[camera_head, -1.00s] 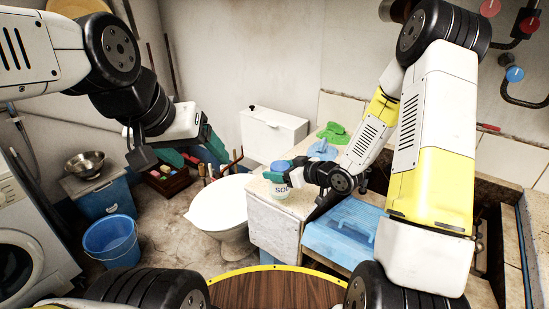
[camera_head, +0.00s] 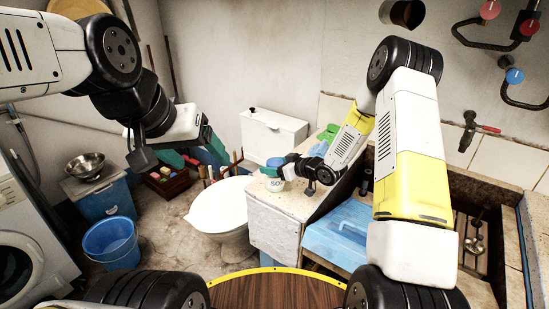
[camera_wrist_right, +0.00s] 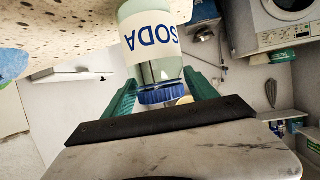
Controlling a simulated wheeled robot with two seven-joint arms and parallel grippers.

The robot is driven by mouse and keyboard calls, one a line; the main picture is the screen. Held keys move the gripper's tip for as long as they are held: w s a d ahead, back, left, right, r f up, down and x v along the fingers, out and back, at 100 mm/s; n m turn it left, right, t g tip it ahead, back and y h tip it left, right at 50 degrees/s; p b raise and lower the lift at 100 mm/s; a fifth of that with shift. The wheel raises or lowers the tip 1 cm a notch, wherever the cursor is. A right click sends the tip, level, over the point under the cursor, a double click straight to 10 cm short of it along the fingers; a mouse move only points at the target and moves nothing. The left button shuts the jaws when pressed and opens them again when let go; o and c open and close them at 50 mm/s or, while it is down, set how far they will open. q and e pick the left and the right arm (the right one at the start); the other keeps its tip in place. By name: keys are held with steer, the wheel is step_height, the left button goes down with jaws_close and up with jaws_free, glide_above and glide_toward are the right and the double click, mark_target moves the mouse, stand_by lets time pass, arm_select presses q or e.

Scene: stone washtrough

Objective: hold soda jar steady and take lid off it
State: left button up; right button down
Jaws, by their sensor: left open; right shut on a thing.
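The soda jar (camera_head: 276,184) has a white label with blue letters and a blue lid (camera_head: 274,162). It is upright at the near left corner of the stone counter; whether its base touches the stone is unclear. My right gripper (camera_head: 278,170) is shut on the jar near its top. In the right wrist view the jar (camera_wrist_right: 152,45) appears upside down, its lid (camera_wrist_right: 163,94) on and between the green fingers, which reach the glass beside it. My left gripper (camera_head: 193,154) is open and empty, in the air to the left of the jar.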

steer(key=shift+f, duration=0.1)
steer(key=shift+c, duration=1.3)
jaws_free()
steer(key=shift+f, duration=0.15)
